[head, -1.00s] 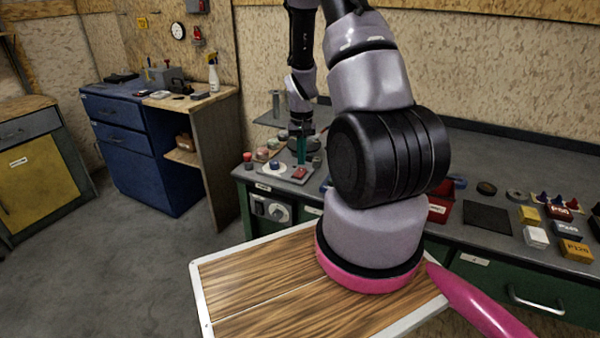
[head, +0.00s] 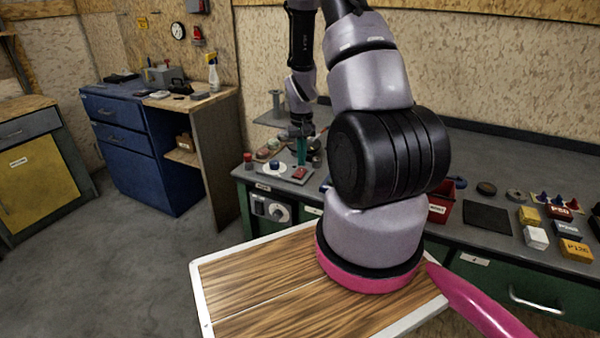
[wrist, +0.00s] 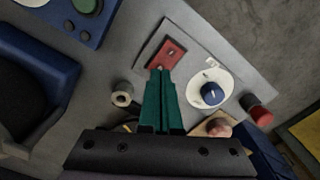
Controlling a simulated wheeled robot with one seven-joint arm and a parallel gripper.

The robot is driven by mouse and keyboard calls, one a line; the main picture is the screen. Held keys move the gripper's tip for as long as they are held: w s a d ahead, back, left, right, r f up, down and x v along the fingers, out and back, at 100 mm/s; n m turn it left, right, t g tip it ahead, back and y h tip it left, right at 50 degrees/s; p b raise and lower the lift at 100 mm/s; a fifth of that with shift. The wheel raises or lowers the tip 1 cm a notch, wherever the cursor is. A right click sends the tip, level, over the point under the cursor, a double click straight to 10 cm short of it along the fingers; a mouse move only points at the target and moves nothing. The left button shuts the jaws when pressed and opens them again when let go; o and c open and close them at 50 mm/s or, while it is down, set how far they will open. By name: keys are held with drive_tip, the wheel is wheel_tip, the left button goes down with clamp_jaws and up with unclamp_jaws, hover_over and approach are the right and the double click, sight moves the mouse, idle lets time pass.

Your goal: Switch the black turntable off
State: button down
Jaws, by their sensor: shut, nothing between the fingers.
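My gripper (head: 301,158) is over the back bench at its left end, with its teal fingers together and pointing down. In the wrist view the closed fingertips (wrist: 160,74) overlap the lower edge of a red rocker switch (wrist: 173,50) on a grey panel. I cannot tell whether they touch it. The red switch also shows in the head view (head: 300,173), just below the fingers. The panel also carries a blue knob (wrist: 211,93) on a white dial. A dark round thing (head: 316,143), perhaps the black turntable, is partly hidden behind my gripper.
A red push button (wrist: 260,115) stands by the panel's edge. A blue tray (wrist: 40,60) with a black inside lies to the left in the wrist view. Several small blocks and a black mat (head: 487,217) lie further right on the bench.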

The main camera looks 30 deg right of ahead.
sight(301, 169)
drive_tip(key=shift+f, duration=0.95)
idle(0.3)
drive_tip(key=shift+r, duration=3.55)
